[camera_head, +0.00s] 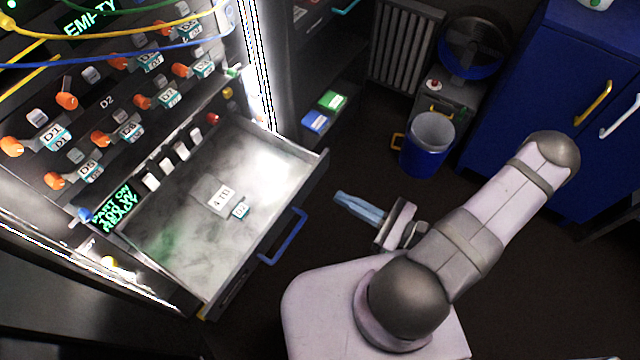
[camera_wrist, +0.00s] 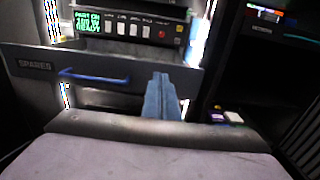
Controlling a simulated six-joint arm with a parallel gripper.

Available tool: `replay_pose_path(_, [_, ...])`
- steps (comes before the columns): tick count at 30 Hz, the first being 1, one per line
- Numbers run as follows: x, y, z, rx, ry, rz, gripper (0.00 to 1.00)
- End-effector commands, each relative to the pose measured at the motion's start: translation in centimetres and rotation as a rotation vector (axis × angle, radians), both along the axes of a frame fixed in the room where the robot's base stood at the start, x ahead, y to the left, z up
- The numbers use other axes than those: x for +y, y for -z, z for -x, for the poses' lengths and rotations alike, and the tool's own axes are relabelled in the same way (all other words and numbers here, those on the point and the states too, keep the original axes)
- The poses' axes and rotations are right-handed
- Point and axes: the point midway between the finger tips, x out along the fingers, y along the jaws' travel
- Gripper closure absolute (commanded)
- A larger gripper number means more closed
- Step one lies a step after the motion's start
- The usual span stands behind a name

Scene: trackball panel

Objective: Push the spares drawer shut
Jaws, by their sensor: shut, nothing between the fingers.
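The spares drawer (camera_head: 175,235) stands pulled out from the rack in the head view. It holds a white card marked "4 m" (camera_head: 222,198) and a small teal-edged tag (camera_head: 241,208). Its blue bar handle (camera_head: 284,237) is on the front face. In the wrist view the drawer front (camera_wrist: 30,66) reads "SPARES", with the blue handle (camera_wrist: 95,77) beside the label. My gripper (camera_head: 338,199) is shut and empty, with blue fingers, to the right of the handle and apart from it. The fingers (camera_wrist: 160,80) also show in the wrist view, right of the handle; whether they touch the front is unclear there.
The rack panel (camera_head: 100,105) has orange knobs and hanging yellow, green and blue cables (camera_head: 110,57). A blue bin (camera_head: 426,150), a radiator (camera_head: 402,45) and a blue cabinet (camera_head: 540,85) stand behind. Dark floor (camera_head: 350,160) lies clear between drawer and bin.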

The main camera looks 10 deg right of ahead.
Motion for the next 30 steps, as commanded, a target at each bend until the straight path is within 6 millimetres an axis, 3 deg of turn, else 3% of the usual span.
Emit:
replay_pose_path(15, [4.4,0.0,-4.2,0.001,-0.004,0.001,1.0])
replay_pose_path(30, [5.5,0.0,-5.4,0.0,0.0,0.001,1.0])
